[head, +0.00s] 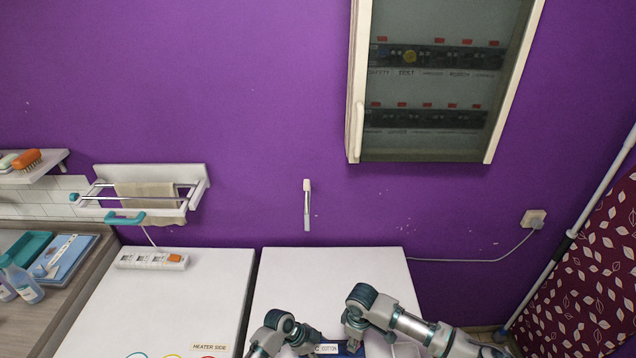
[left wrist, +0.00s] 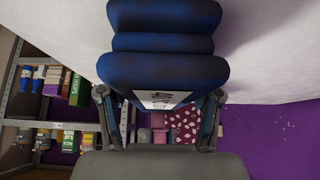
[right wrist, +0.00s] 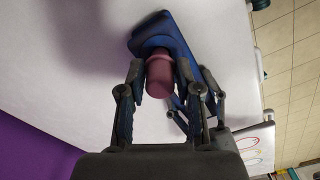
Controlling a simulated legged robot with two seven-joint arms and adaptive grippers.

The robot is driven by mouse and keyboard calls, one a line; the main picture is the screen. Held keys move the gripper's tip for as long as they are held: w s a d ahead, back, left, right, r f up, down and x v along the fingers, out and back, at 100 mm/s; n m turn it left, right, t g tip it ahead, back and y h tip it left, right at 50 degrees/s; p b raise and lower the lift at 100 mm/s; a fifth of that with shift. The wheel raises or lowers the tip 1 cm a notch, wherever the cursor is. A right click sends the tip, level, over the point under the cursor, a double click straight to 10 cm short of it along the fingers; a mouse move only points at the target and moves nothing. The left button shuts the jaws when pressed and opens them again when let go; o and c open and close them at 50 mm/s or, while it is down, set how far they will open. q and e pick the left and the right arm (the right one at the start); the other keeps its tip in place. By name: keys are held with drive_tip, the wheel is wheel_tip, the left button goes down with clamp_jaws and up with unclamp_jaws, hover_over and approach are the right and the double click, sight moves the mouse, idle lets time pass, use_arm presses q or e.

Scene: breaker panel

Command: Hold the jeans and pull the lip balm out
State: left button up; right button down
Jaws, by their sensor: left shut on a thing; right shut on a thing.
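The jeans (left wrist: 163,42) are a dark blue folded bundle with a white label, filling the top of the left wrist view. A small blue part of them (head: 357,352) shows at the bottom of the head view. My left gripper (left wrist: 160,100) is shut on the jeans near the label. The lip balm (right wrist: 160,76) is a mauve cylinder in the right wrist view, its far end against the blue jeans (right wrist: 172,38). My right gripper (right wrist: 161,80) is shut on it, one finger on each side. How deep it sits in the jeans is hidden.
White tops (head: 320,280) lie under and beside my arms. A power strip (head: 152,260) stands at the back left, below a towel rack (head: 150,190). A breaker cabinet (head: 354,70) hangs on the purple wall. A patterned board (head: 590,250) stands at the right.

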drive_tip(key=shift+r, duration=1.6)
use_arm(q)
drive_tip(key=o, duration=1.4)
drive_tip(key=shift+c, duration=0.2)
